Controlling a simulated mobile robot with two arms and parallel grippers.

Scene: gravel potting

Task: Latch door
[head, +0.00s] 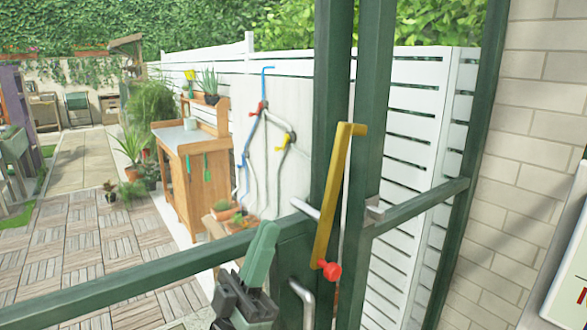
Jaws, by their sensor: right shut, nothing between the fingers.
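A dark green door frame (332,100) stands close in front of me, beside a second green post (371,90) with a narrow gap between them. A yellow latch bar (336,185) stands steeply tilted across the gap, its hooked top to the right. A red knob (330,270) is at its lower end. A grey bracket (375,209) is on the right post; the bar is apart from it in the picture. My right gripper (267,226) is shut and empty, left of the knob and not touching it. My left gripper is not in view.
A silver handle (304,300) is below the latch. A green crossbar (130,276) runs to the left. Beyond are a wooden potting bench (196,185), a white fence (420,110) and a paved path (85,240). A brick wall (535,130) is at right.

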